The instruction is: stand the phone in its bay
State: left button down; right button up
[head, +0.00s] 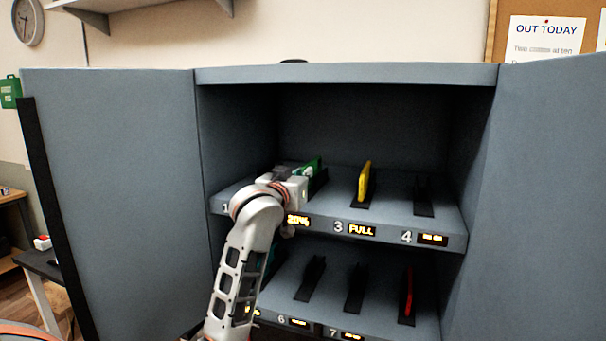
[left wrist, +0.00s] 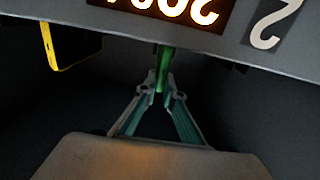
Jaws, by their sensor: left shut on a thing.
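A green phone (head: 314,167) stands on edge at bay 2 of the upper shelf, partly hidden by my left gripper (head: 297,184). In the left wrist view my left gripper (left wrist: 162,92) is shut on the green phone (left wrist: 164,68), with its fingertips on either side of the near edge. Bay 2's display (head: 297,220) reads about 20%, partly covered by my arm. I cannot tell whether the phone's lower edge sits fully in the slot. My right gripper is not in view.
A yellow phone (head: 364,182) stands in bay 3, marked FULL. Bay 4's black slot (head: 423,197) is empty. On the lower shelf a red phone (head: 409,291) stands at the right, beside empty slots. Open cabinet doors (head: 115,200) flank both sides.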

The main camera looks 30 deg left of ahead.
pick_arm(q)
jog(key=shift+f+p, duration=0.15)
jog(key=shift+p, duration=0.2)
dwell(0.3)
jog(key=c, duration=2.1)
grip_release()
jog(key=shift+f, duration=0.1)
